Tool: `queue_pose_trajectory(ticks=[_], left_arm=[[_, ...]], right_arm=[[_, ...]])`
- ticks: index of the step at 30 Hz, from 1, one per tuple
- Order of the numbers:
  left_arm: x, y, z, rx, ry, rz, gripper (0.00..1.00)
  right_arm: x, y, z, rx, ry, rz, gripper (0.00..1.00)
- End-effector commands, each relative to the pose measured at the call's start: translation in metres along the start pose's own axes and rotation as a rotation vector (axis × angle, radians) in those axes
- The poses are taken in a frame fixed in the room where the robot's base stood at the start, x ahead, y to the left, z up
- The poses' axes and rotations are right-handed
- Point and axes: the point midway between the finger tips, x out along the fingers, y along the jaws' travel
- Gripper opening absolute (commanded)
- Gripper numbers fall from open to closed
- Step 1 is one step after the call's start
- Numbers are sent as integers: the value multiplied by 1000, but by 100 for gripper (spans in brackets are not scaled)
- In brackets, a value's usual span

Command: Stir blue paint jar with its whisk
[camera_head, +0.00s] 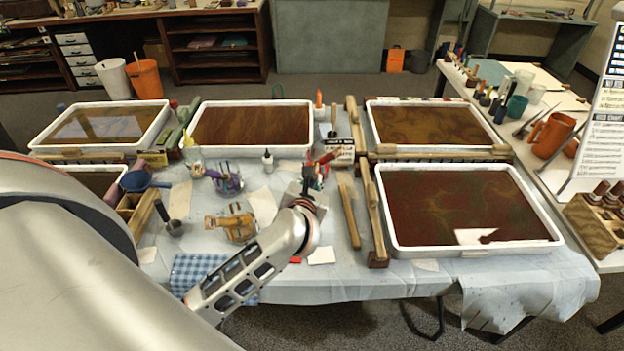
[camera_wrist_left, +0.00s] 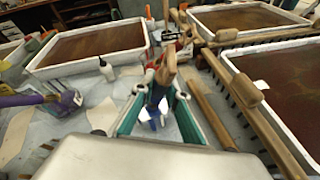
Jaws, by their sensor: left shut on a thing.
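My left gripper (camera_head: 312,186) is over the middle of the paper-covered table. In the left wrist view its teal-lined fingers (camera_wrist_left: 160,112) are closed around the whisk, whose brownish handle (camera_wrist_left: 168,66) sticks up between them. Dark blue and bright blue parts (camera_wrist_left: 154,116) show below the handle, between the fingers. I cannot tell whether these are the whisk's lower end or paint in the blue jar. The jar's outline is mostly hidden by the gripper in both views. My right gripper is in neither view.
A purple jar with its whisk (camera_head: 229,180) and an orange-brown one (camera_head: 236,224) stand to the left. A small white bottle (camera_head: 267,161) stands behind. Wooden rakes (camera_head: 349,212) lie to the right. White-rimmed marbling trays (camera_head: 393,243) surround the work area.

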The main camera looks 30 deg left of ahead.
Motion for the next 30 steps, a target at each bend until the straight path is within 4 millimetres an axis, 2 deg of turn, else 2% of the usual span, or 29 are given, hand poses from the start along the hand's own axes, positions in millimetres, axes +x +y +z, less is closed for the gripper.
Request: queue_pose_trajectory(ticks=[20, 30], left_arm=[[-16, 14, 43, 1, 0, 0, 0], [-24, 20, 63, -1, -3, 0, 0]], right_arm=[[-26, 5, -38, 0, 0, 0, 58], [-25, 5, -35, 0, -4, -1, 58]])
